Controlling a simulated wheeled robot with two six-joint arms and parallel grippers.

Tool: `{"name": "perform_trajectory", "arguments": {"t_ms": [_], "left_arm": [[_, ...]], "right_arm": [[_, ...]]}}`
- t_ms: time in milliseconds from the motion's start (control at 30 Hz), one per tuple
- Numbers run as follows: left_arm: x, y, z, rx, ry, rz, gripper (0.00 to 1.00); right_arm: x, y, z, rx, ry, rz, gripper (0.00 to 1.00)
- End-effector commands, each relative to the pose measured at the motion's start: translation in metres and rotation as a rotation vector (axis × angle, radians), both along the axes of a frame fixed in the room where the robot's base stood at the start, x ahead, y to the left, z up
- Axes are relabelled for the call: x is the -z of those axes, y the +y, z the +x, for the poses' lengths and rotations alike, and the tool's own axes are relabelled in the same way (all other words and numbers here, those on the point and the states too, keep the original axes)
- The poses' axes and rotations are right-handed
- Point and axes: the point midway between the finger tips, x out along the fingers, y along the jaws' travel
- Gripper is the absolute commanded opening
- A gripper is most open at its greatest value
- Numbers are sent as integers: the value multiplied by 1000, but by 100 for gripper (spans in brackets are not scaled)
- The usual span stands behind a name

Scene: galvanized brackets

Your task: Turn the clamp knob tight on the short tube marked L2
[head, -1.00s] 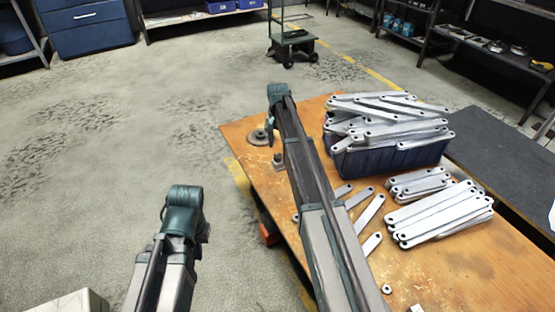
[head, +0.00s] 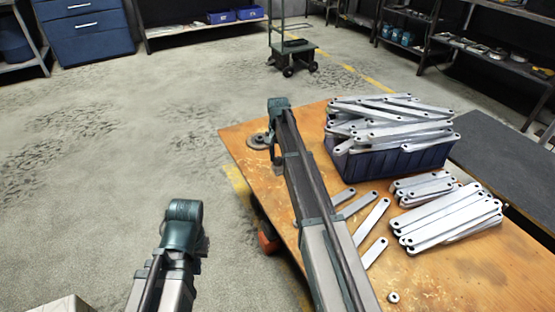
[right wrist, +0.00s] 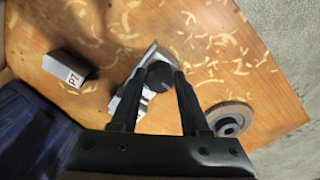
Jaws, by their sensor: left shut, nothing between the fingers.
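In the right wrist view, a dark round clamp knob (right wrist: 159,76) sits on a silver metal clamp (right wrist: 128,103) on the wooden table. My right gripper (right wrist: 161,72) has one finger on each side of the knob; whether the fingers press on it is unclear. In the head view, my right gripper (head: 273,146) is low at the table's far left corner, hiding the clamp. My left gripper (head: 204,242) is shut and empty over the floor.
A grey disc (right wrist: 230,118) lies right of the clamp. In the head view, a blue bin (head: 395,160) heaped with metal bars, stacked bars (head: 450,216), loose strips (head: 371,220) and a washer (head: 393,298) occupy the table (head: 450,275). The floor at left is open.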

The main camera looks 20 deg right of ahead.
Motion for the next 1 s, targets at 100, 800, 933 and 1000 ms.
{"name": "perform_trajectory", "arguments": {"t_ms": [100,800,933,1000], "left_arm": [[0,0,0,0,0,0,0],[0,0,0,0,0,0,0],[0,0,0,0,0,0,0],[0,0,0,0,0,0,0]], "right_arm": [[0,0,0,0,0,0,0],[0,0,0,341,0,0,0],[0,0,0,526,0,0,0],[0,0,0,626,0,0,0]]}}
